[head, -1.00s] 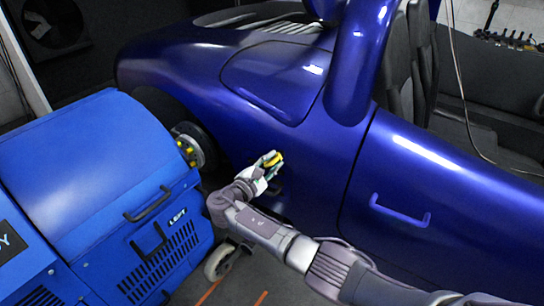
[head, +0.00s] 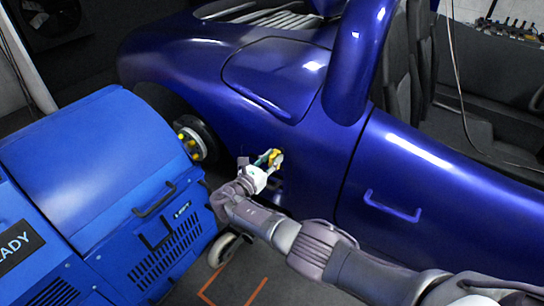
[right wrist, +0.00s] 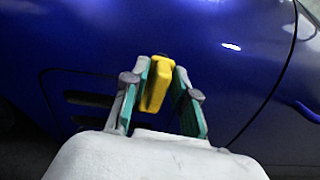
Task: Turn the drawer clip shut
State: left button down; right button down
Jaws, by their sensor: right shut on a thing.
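My right gripper (head: 272,160) is in front of the blue car's side panel, between the car and the blue dynamometer unit. In the right wrist view its teal finger pads (right wrist: 165,100) are shut on a yellow piece (right wrist: 156,83), which stands upright between them and tilts slightly. The yellow piece also shows in the head view as a small spot (head: 276,155) at the fingertips. I cannot tell whether it is fixed to anything or is the drawer clip. No drawer is clearly visible. My left gripper is not in view.
The dynamometer unit (head: 95,185) stands at left, with a dark handle, vents and a caster wheel (head: 222,248). A hub with yellow studs (head: 192,143) sits between it and the car (head: 225,85). The car door has a protruding handle (head: 392,207). Orange floor lines show below.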

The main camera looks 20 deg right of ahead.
jog(key=shift+f+n, duration=0.15)
jog(key=shift+n, duration=0.35)
jog(key=c, duration=1.2)
grip_release()
jog(key=shift+o, duration=0.2)
jog(key=v, duration=1.2)
jog(key=shift+s, duration=0.1)
